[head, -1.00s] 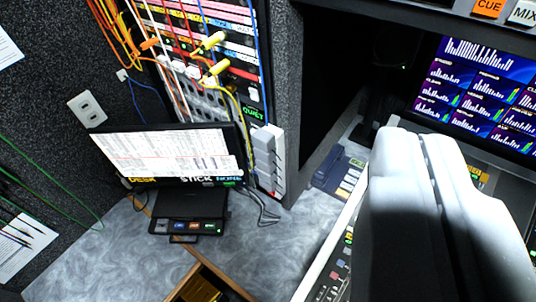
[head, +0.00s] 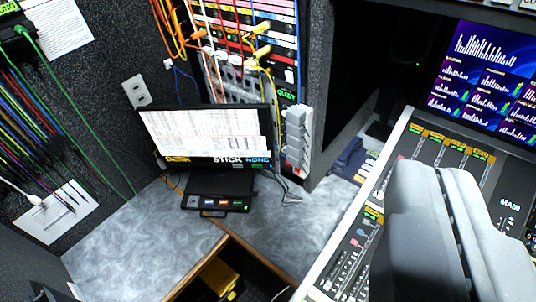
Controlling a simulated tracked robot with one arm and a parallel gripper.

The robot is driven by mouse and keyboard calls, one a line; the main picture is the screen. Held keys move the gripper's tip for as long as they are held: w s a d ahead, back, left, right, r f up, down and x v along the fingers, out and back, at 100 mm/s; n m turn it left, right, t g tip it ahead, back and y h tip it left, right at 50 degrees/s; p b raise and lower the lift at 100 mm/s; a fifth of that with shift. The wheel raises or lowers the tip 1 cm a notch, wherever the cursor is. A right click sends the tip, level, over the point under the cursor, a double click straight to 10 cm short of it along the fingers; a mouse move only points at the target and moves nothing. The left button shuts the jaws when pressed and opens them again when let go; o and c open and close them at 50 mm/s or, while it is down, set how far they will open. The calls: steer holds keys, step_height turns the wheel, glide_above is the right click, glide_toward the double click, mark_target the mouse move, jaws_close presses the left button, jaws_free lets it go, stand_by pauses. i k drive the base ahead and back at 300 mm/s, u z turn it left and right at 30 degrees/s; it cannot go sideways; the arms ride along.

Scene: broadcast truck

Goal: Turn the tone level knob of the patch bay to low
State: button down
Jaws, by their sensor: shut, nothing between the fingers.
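The patch bay (head: 282,48) is the upright rack panel at the top centre, with rows of label strips and orange, red, white, yellow and blue cables plugged in. Its top is cut off by the frame edge. I cannot pick out the tone level knob; cables and the small monitor (head: 205,135) cover parts of the lower panel. A green "QUIET" label (head: 287,94) shows at its lower right. My gripper (head: 440,168) is large and grey at the lower right, shut and empty. It is well to the right of the patch bay, over the mixing console in the picture.
The small monitor stands on a grey marbled desk (head: 130,240) before the rack. A black box with coloured buttons (head: 215,203) sits at its foot. An open wooden drawer (head: 205,262) is at the bottom. The mixing console (head: 405,140) and a large screen (head: 485,75) are right.

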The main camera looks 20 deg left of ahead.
mark_target(284, 133)
steer(key=k, duration=0.8)
steer(key=u, duration=0.4)
steer(key=i, duration=1)
steer(key=z, duration=0.1)
steer(key=k, duration=1.25)
steer(key=u, duration=0.4)
steer(key=i, duration=1.95)
steer(key=z, duration=0.65)
